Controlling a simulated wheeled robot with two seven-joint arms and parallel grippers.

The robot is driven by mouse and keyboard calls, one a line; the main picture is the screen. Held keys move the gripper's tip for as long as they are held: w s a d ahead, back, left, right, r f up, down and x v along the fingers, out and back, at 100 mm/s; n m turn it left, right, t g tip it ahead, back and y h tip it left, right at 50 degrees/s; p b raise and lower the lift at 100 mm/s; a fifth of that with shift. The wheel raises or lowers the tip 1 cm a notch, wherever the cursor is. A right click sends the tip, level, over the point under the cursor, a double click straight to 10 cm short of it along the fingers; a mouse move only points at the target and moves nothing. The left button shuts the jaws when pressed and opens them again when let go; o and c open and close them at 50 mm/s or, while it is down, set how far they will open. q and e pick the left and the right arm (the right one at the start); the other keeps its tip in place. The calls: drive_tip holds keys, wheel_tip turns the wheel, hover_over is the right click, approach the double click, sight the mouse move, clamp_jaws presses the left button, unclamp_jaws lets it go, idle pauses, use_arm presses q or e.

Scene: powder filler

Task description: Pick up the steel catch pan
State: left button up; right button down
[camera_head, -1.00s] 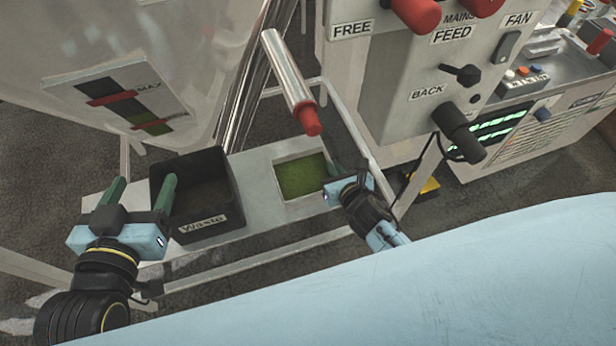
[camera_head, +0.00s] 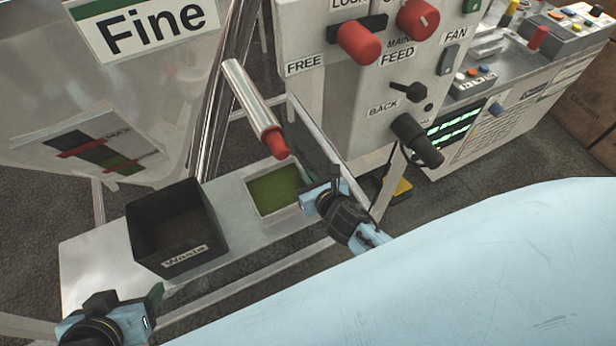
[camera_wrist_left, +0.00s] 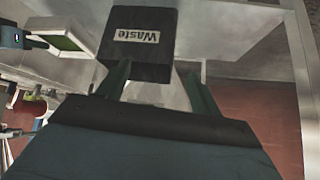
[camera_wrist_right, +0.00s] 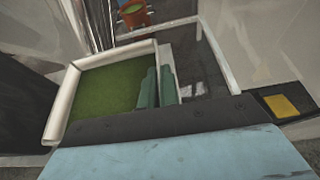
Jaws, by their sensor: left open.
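The steel catch pan (camera_head: 250,203) is a shallow, pale rectangular pan holding green powder, below the red-tipped spout. It fills the left of the right wrist view (camera_wrist_right: 58,115). My right gripper (camera_head: 310,178) is at the pan's right side. In the right wrist view its green fingers (camera_wrist_right: 158,85) are close together at the pan's right wall, one on the inner side, and look shut on it. My left gripper (camera_head: 128,292) is low at the left, near the black bin, apart from the pan. Its fingers (camera_wrist_left: 156,70) are spread and empty.
The black Waste bin (camera_head: 175,228) stands left of the pan on the pale shelf (camera_head: 88,270). The steel spout (camera_head: 248,98) hangs above the pan. The control panel (camera_head: 345,90) stands behind and right. The shelf left of the bin is clear.

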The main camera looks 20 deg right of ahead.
use_arm(q)
drive_tip(key=s+a+f+g, duration=0.1)
drive_tip(key=s+f+g, duration=0.1)
drive_tip(key=s, duration=0.2)
drive_tip(key=w, duration=0.1)
drive_tip(key=w+r+t, duration=0.1)
drive_tip(key=w, duration=0.1)
drive_tip(key=w+d+r+t, duration=0.1)
drive_tip(key=shift+w+d+r, duration=0.1)
drive_tip(key=shift+w, duration=0.05)
use_arm(e)
drive_tip(key=s, duration=1.8)
drive_tip(key=shift+d, duration=0.3)
